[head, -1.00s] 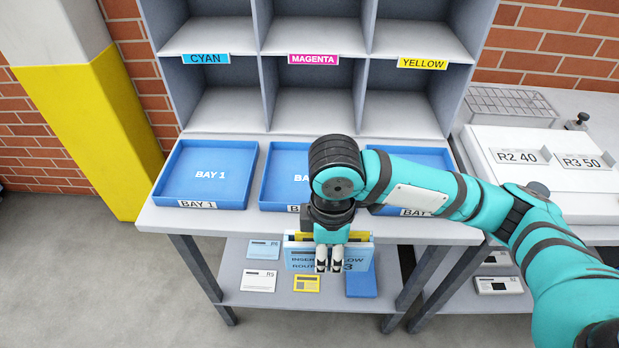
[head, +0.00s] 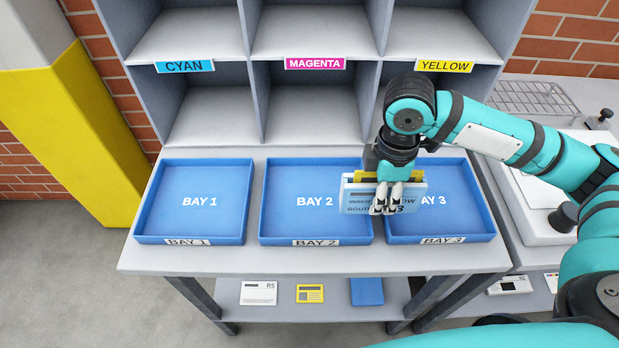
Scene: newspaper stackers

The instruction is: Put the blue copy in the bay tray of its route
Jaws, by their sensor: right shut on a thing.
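My right gripper (head: 386,207) is shut on a light blue copy (head: 354,199) and holds it upright. The copy is in front of the gap between the blue tray BAY 2 (head: 315,222) and the blue tray BAY 3 (head: 455,212), covering part of both. It appears above the trays; the exact height is unclear. BAY 1 (head: 194,222) is at the left. All three trays look empty. My left gripper is out of view.
Grey shelving behind has open compartments labelled CYAN (head: 185,66), MAGENTA (head: 315,63) and YELLOW (head: 444,67). A low shelf below holds a white R5 card (head: 258,293), a yellow card (head: 310,293) and a blue block (head: 367,291). A wire rack (head: 533,97) is at the right.

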